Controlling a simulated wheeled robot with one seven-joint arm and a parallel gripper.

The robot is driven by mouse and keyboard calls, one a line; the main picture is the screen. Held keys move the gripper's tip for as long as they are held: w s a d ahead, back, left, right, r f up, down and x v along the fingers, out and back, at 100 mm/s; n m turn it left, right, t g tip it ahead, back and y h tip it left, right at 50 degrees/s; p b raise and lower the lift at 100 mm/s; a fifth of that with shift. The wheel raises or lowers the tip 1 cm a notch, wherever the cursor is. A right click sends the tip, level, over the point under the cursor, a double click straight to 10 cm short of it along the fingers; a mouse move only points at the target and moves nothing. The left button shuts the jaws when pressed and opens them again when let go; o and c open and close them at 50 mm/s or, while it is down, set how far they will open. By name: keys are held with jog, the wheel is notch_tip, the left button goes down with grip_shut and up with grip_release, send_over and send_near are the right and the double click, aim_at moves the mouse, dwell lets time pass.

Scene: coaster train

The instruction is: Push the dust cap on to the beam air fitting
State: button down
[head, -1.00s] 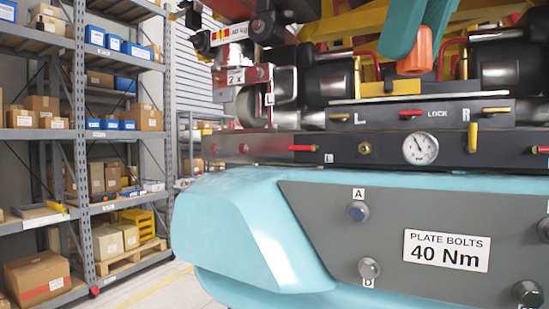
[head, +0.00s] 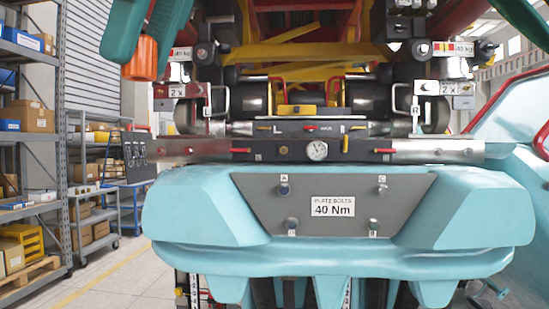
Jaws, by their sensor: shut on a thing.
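A dark beam (head: 265,155) with silver ends runs across the front of the train, above the teal nose. A small brass-coloured hexagonal fitting (head: 284,150) shows on the beam, just left of the round pressure gauge (head: 317,151). It looks like the air fitting, but it is too small here to make out its opening. I cannot make out the dust cap. My gripper is not recognisable in this view, so its place relative to the fitting is hidden.
Red levers (head: 384,151) and a yellow handle (head: 345,146) stick out beside the gauge. An orange-ended teal piece (head: 140,58) hangs at upper left. A teal bolt-plate nose (head: 190,205) juts below the beam. Shelving (head: 62,130) stands left, with free floor (head: 110,270) between.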

jog(key=shift+d, duration=0.1)
jog(key=w+a+f+n+t+y, duration=0.15)
jog(key=w+a+t, duration=0.25)
jog(key=w, duration=0.8)
jog(key=w+a+f+n+t+h, duration=0.1)
jog(key=w+a+f+t, duration=0.25)
jog(key=w, duration=0.85)
jog(key=w+d+f+n+t, duration=0.1)
jog(key=w+d+f+t, duration=0.2)
jog(key=w+d, duration=0.5)
jog(key=w+d+f+n+t+y, duration=0.1)
jog(key=w+d+f+t, duration=0.2)
jog(key=w+d+t, duration=0.3)
jog(key=shift+w+d, duration=1.5)
jog(key=shift+w, duration=1.75)
jog(key=shift+d+y, duration=0.1)
jog(key=shift+y, duration=0.15)
jog(key=shift+w, duration=2.85)
